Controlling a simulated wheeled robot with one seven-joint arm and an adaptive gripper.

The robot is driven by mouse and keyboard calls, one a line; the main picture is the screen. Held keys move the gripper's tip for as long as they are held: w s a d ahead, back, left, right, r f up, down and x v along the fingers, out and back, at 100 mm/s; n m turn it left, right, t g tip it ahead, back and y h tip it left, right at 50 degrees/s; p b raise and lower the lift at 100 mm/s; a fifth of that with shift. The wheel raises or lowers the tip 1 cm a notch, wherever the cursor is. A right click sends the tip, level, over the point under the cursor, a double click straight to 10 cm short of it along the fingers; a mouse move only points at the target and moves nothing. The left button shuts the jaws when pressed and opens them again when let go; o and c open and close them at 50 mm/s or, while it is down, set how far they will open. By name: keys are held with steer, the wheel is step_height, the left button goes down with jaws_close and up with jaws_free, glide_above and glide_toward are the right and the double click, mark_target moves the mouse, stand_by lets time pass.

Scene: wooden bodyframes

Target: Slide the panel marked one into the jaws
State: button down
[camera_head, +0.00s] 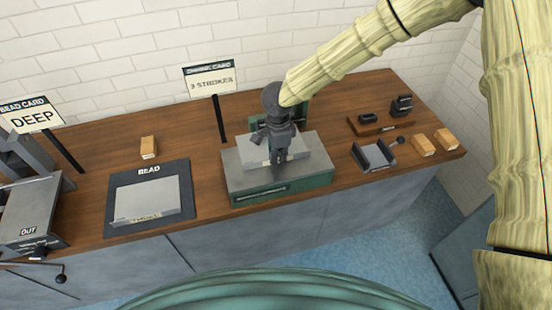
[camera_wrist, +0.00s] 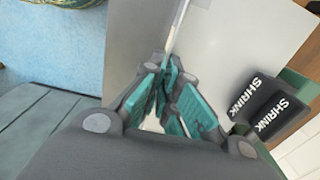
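A grey sheet panel (camera_head: 299,146) lies on top of a grey and green machine block (camera_head: 308,182) at mid-bench. It also fills much of the wrist view (camera_wrist: 232,50). I cannot read its mark. My gripper (camera_head: 277,163) points down over this panel, and its teal fingers (camera_wrist: 170,72) close on the panel's thin raised edge in the wrist view. Two dark blocks marked SHRINK (camera_wrist: 262,106) stand just right of the fingers, apart from them. I take them for the jaws. My gripper hides part of them in the head view.
Another grey panel (camera_head: 150,197) lies on the dark BEAD mat (camera_head: 118,226). A sign reading 3 STROKES (camera_head: 211,80) stands behind the machine. A DEEP sign (camera_head: 32,118) and the OUT machine (camera_head: 36,210) are at left. Wooden blocks and small dark fixtures are at right.

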steer(key=shift+w, duration=0.2)
steer(key=c, duration=1.6)
jaws_free()
steer(key=shift+o, duration=0.2)
steer(key=o, duration=0.6)
steer(key=shift+c, duration=0.2)
step_height(320, 180, up, 7)
steer(key=p, duration=0.7)
steer(key=s+d+p, duration=0.1)
steer(key=s+d, duration=0.2)
steer(key=s, duration=0.8)
steer(key=shift+s+d, duration=0.25)
steer(key=shift+d, duration=0.05)
